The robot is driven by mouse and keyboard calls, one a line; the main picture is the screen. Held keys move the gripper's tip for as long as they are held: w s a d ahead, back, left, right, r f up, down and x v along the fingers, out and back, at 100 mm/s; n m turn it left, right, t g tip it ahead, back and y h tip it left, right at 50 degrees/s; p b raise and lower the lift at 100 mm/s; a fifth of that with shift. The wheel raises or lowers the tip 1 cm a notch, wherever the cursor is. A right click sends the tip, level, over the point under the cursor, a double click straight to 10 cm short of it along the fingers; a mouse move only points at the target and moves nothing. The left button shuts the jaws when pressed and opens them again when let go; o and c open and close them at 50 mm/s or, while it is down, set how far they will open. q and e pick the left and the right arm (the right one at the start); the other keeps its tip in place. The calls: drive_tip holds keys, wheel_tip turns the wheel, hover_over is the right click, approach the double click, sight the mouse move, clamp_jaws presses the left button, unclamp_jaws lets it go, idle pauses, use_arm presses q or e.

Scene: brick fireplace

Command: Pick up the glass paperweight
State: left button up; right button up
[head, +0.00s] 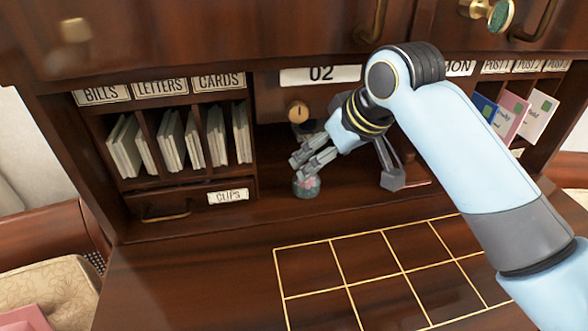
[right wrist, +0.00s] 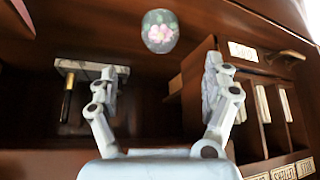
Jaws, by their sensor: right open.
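The glass paperweight (head: 307,186) is a small round ball with pink flowers on a dark green ground. It sits on the desk shelf below the "02" label, and shows beyond the fingers in the right wrist view (right wrist: 160,32). My right gripper (head: 299,165) reaches in from the right, its fingertips just above and beside the paperweight. In the right wrist view my right gripper (right wrist: 158,72) has its fingers spread wide, with nothing between them. The paperweight lies ahead of the gap. My left gripper is not in view.
Left are letter slots (head: 180,140) above a "CLIPS" drawer (head: 190,203). A round brass-coloured knob (head: 298,112) is behind the gripper. The gold-lined desktop (head: 200,280) in front is clear.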

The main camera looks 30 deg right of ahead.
drive_tip(key=x, duration=0.4)
drive_tip(key=shift+s+f, duration=0.1)
drive_tip(key=shift+s, duration=0.1)
drive_tip(key=p+x, duration=0.1)
drive_tip(key=x, duration=0.4)
drive_tip(key=shift+a+f, duration=0.1)
drive_tip(key=shift+w+f, duration=0.15)
drive_tip(key=c, duration=1.3)
drive_tip(key=shift+c, duration=1.1)
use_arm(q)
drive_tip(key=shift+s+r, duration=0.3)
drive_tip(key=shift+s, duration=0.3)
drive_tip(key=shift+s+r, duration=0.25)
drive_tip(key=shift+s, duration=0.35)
